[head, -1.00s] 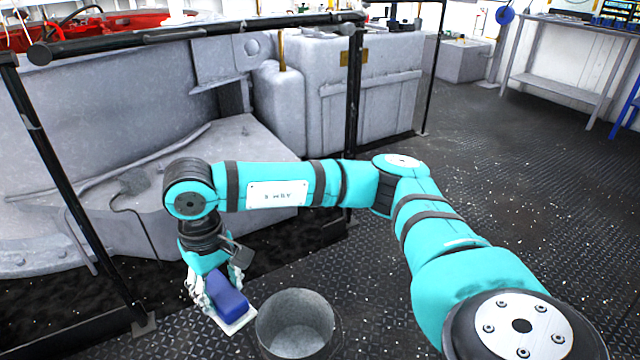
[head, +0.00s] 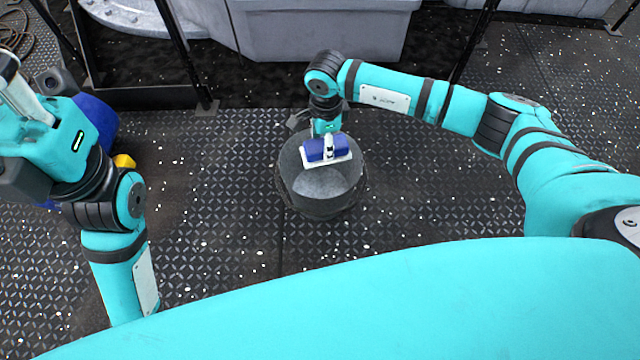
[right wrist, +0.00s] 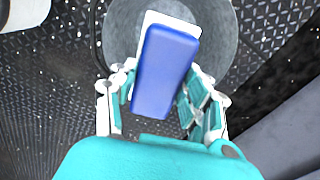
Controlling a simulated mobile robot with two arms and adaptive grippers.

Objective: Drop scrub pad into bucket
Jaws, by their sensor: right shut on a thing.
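The scrub pad (head: 316,151) is a blue block with a white base. My right gripper (head: 329,145) is shut on it and holds it over the far part of the bucket's opening. The grey metal bucket (head: 322,207) stands upright on the deck. In the right wrist view the blue scrub pad (right wrist: 164,70) lies between the two fingers of my right gripper (right wrist: 160,105), with the bucket (right wrist: 222,40) behind it. My left arm shows at the left of the head view, but its fingertips cannot be made out.
A blue object (head: 97,122) and a small yellow object (head: 124,161) are partly hidden behind my left arm. Black railing posts (head: 186,55) and grey machinery (head: 320,30) stand beyond the bucket.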

